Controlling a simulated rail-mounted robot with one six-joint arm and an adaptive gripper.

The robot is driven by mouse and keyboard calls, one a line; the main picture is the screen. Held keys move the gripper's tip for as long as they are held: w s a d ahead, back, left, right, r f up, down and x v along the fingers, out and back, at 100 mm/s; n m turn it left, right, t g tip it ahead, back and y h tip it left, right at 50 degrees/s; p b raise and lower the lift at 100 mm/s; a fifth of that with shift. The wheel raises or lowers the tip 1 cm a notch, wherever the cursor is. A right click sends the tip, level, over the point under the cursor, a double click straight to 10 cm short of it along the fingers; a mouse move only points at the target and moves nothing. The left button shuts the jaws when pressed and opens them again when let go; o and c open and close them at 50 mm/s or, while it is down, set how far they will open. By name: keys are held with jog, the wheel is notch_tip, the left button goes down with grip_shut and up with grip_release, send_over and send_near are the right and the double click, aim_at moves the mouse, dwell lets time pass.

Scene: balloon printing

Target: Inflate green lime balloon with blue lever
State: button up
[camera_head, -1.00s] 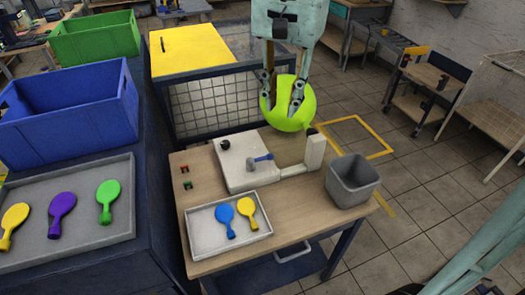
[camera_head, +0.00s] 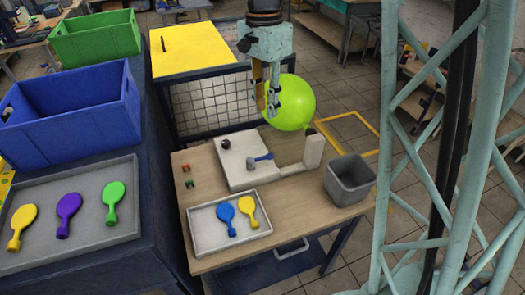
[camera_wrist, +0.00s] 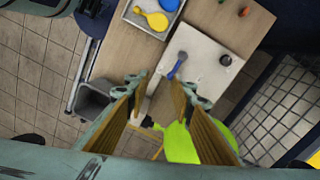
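The round, swollen lime green balloon (camera_head: 296,100) sits at the black tip on top of the white post (camera_head: 313,150) of the inflating machine. In the wrist view the balloon (camera_wrist: 178,145) shows low, partly hidden by a finger. The blue lever (camera_head: 264,157) stands on the machine's white base (camera_head: 236,172); it also shows in the wrist view (camera_wrist: 178,67), seen between the fingers. My gripper (camera_head: 268,112) is above the machine, in front of the balloon's left part. In the wrist view my gripper (camera_wrist: 164,82) has its fingers apart with nothing held.
On the table, a tray (camera_head: 205,242) holds blue and yellow balloons, and a grey bin (camera_head: 350,182) stands right. A black knob (camera_head: 225,143) is on the machine. Left are a balloon tray (camera_head: 85,252), blue crate (camera_head: 65,125) and green crate (camera_head: 95,38).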

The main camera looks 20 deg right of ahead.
jog(key=w+f+m+g+p, duration=0.1)
jog(key=w+f+m+p, duration=0.1)
jog(key=w+f+m, duration=0.2)
jog(key=shift+w+f, duration=1.75)
jog(key=shift+f, duration=1.9)
jog(key=shift+s+d+f+p, duration=0.15)
jog(key=shift+s+f, duration=0.3)
jog(key=shift+f, duration=1.8)
jog(key=shift+s+a+f+p, duration=0.1)
jog(key=shift+s+f, duration=0.35)
jog(key=shift+f, duration=1.8)
jog(key=shift+s+d+f+p, duration=0.15)
jog(key=shift+s+f, duration=0.3)
jog(key=shift+f, duration=1.8)
jog(key=shift+c, duration=0.7)
grip_shut()
